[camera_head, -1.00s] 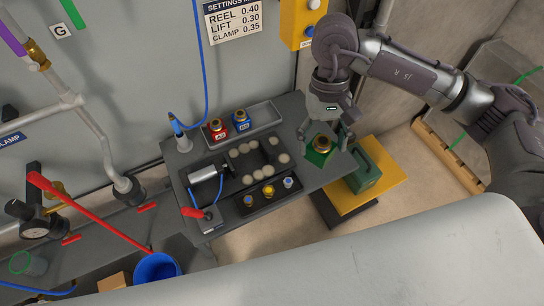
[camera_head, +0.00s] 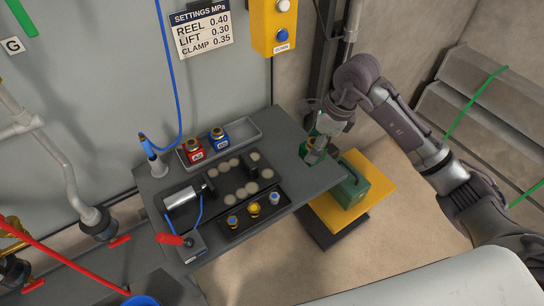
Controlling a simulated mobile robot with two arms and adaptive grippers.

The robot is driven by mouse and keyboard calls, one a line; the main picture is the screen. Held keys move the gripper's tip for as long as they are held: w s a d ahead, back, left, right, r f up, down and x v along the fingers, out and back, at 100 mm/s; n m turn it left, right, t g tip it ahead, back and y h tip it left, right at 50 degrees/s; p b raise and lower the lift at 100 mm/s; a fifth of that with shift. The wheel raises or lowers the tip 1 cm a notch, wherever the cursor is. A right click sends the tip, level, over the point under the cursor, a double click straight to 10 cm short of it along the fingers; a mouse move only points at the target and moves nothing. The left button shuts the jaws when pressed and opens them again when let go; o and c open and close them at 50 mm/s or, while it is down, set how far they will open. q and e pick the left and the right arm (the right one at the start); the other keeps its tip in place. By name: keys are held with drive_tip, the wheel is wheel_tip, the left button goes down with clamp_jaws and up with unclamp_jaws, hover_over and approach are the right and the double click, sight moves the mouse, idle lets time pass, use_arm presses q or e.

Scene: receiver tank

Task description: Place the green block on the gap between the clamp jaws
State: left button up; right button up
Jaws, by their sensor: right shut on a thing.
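The green block (camera_head: 306,152) with a brass-coloured fitting on top is near the right end of the dark bench. My right gripper (camera_head: 316,146) is shut on it from above, and its fingers partly cover the block. Whether the block touches the bench is hard to tell. The clamp, with a silver cylinder (camera_head: 181,197), lies on the bench to the left. A dark upright piece (camera_head: 251,170) stands among pale round discs right of the cylinder; the exact jaw gap is too small to make out. My left gripper is not in view.
A red block (camera_head: 194,152) and a blue block (camera_head: 218,138) stand in the grey tray behind. A front strip holds several small fittings (camera_head: 254,209). A green case (camera_head: 349,190) sits on a yellow platform (camera_head: 381,180) to the right.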

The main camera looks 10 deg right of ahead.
drive_tip(key=w+a+f, duration=0.1)
drive_tip(key=a, duration=0.1)
drive_tip(key=w+a+f, duration=0.1)
drive_tip(key=w, duration=0.1)
drive_tip(key=w+a+f+p, duration=0.1)
drive_tip(key=a+f, duration=0.1)
drive_tip(key=shift+w+a, duration=0.3)
drive_tip(key=shift+a, duration=0.05)
wheel_tip(320, 180, down, 4)
drive_tip(key=shift+r+p, duration=0.1)
drive_tip(key=shift+p, duration=0.5)
drive_tip(key=shift+f, duration=0.2)
drive_tip(key=shift+f, duration=0.15)
drive_tip(key=o, duration=1.4)
